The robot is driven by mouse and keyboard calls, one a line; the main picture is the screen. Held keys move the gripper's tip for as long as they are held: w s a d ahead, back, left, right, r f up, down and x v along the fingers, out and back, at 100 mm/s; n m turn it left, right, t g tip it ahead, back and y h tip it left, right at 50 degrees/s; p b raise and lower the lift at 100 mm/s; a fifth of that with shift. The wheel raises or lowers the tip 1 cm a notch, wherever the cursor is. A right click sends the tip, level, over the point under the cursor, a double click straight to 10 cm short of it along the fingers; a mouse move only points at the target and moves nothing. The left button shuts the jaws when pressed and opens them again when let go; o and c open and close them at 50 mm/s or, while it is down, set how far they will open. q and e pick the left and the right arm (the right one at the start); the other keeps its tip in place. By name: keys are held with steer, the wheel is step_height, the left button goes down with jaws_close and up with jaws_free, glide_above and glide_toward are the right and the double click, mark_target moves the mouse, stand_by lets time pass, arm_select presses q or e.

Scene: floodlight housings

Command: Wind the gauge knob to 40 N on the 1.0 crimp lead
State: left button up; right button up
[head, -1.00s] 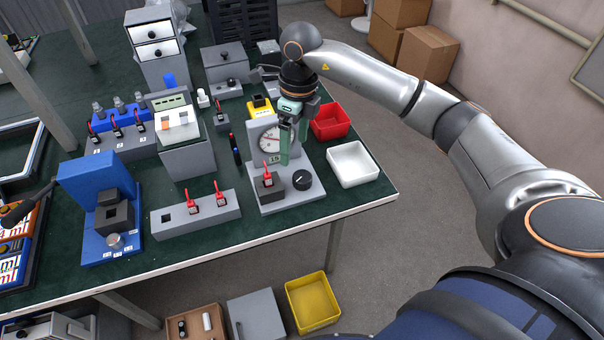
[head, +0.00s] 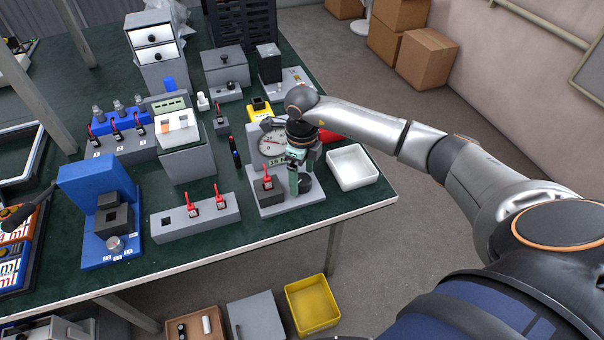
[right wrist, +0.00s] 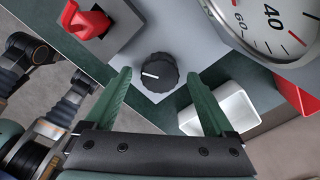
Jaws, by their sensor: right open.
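The pull gauge has a round white dial (head: 271,143) and a small readout too small to read surely. In the right wrist view the dial (right wrist: 278,22) is cut off, with 40 and 60 marks visible. The black knob (right wrist: 160,73) with a white line sits on the gauge's grey base (head: 270,208). A red crimp lead (head: 267,182) stands in the block beside it, also in the right wrist view (right wrist: 86,20); its size is unreadable. My right gripper (right wrist: 158,76) is open, green fingers on either side of the knob with gaps, not gripping it. My left gripper is not visible.
A grey rack (head: 196,218) with two red leads stands left of the gauge. A white tray (head: 352,167) is close on the right, with a red bin (head: 331,136) behind it. A blue fixture (head: 98,212) stands further left.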

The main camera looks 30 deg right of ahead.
steer(key=c, duration=1.4)
